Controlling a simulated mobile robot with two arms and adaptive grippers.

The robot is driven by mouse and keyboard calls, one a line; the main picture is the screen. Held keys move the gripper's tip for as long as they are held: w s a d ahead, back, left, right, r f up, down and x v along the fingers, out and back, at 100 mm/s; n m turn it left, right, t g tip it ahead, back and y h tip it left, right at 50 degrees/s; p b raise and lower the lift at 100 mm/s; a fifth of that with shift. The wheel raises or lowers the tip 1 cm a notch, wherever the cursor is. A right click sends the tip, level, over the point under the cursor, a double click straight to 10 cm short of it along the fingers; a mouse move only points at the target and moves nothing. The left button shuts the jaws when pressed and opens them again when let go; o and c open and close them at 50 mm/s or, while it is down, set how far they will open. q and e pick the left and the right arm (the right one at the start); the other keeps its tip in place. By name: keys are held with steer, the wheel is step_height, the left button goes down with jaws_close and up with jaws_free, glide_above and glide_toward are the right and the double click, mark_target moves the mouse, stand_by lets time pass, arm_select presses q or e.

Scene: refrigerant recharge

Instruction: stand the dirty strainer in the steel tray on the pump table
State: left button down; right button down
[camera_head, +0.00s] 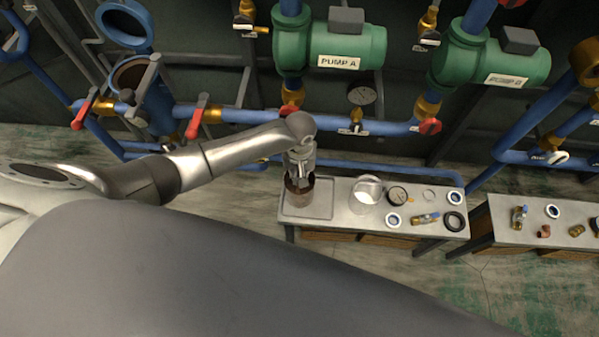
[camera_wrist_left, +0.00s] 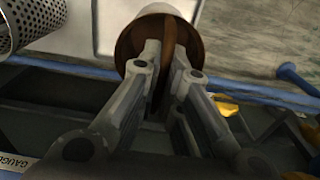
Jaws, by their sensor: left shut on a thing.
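The dirty strainer (camera_head: 297,200) is a brown, rusty-looking cup. My left gripper (camera_head: 301,174) points down and is shut on it from above. In the left wrist view the fingers (camera_wrist_left: 165,75) reach the open end of the strainer (camera_wrist_left: 131,43) and close on a brown strip in its middle. The strainer is upright or nearly so, over the steel tray (camera_head: 322,208) at the left end of the pump table (camera_head: 345,226). I cannot tell whether its bottom touches the tray. The tray also shows pale in the left wrist view (camera_wrist_left: 112,22). My right gripper is not in view.
A shiny perforated strainer (camera_head: 367,190) stands right of the tray. A gauge (camera_head: 398,195), rings and a brass valve (camera_head: 425,219) lie further right. Blue pipes (camera_head: 365,127) and red valve handles (camera_head: 197,118) run behind. A second table (camera_head: 540,245) stands right.

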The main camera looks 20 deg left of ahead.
arm_select(q)
steer(key=c, duration=1.6)
jaws_free()
steer(key=shift+f, duration=0.1)
step_height(320, 180, up, 12)
steer(key=shift+r+p, duration=0.15)
steer(key=shift+p, duration=0.65)
